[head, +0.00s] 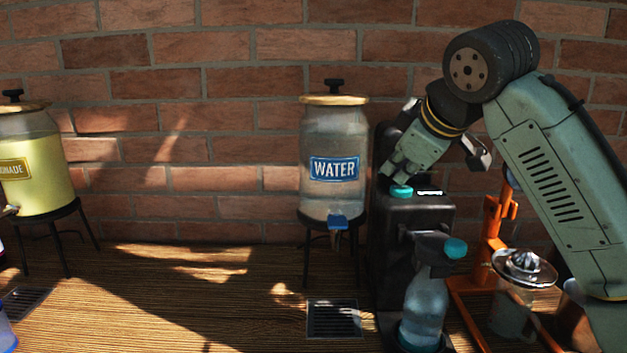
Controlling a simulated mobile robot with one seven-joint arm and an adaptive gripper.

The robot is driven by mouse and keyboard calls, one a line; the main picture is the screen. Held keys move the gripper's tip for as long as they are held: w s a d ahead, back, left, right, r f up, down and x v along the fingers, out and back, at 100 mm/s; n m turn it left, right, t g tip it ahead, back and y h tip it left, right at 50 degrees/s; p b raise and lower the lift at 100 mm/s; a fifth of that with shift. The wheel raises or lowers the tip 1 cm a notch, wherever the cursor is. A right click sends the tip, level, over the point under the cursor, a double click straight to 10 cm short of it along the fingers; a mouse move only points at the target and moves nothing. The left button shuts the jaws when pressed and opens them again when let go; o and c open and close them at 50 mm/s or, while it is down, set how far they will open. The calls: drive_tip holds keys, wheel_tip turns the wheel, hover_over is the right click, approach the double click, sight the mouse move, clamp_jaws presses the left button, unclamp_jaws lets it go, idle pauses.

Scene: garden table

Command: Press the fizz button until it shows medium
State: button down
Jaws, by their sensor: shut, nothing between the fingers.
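The fizz machine (413,225) is a dark upright box right of the water dispenser. On its top is a teal round button (401,191), and beside it a small lit display (430,193), too small to read. My gripper (392,178) is shut and empty, tilted down with its fingertips at the button. I cannot tell whether they touch or press it. A clear bottle (425,306) stands upright at the machine's front, with a teal round piece (455,248) above it.
A water dispenser (335,140) on a black stand is just left of the machine. A lemonade dispenser (38,160) stands far left. An orange press frame (491,230) and a glass juicer (520,275) are at the right, under my arm. The table's middle (200,295) is clear.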

sight(397, 187)
drive_tip(key=shift+f, duration=0.4)
drive_tip(key=shift+r, duration=0.1)
idle(0.3)
drive_tip(key=shift+r+p, duration=0.3)
drive_tip(key=shift+p, duration=0.1)
wheel_tip(397, 187, up, 4)
drive_tip(key=p, duration=0.4)
drive_tip(key=shift+r, duration=1.05)
drive_tip(key=shift+w, duration=0.1)
idle(1.0)
